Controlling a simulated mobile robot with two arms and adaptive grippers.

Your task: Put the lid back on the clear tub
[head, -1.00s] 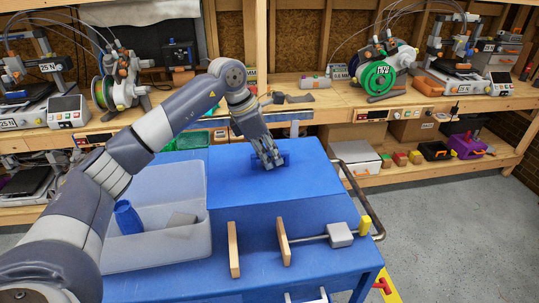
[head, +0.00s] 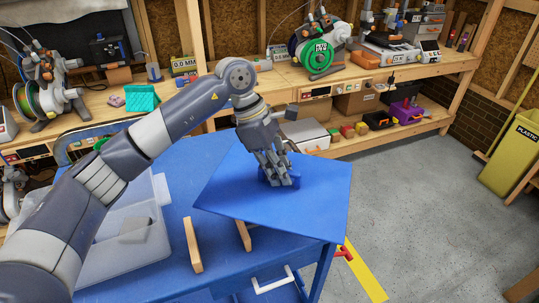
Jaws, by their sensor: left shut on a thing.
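The clear tub (head: 162,228) stands open on the left of the blue cart top, partly hidden behind my left arm. A grey block (head: 136,229) lies in it. The flat blue lid (head: 325,188) is at the right of the cart, turned at an angle and seemingly raised above the top. My left gripper (head: 277,180) points down over the lid's middle and is shut on its small blue handle (head: 265,178). The lid is well apart from the tub, to its right. My right gripper is not in view.
A workbench (head: 225,92) with printers and spools runs behind. A yellow bin (head: 512,155) stands far right.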

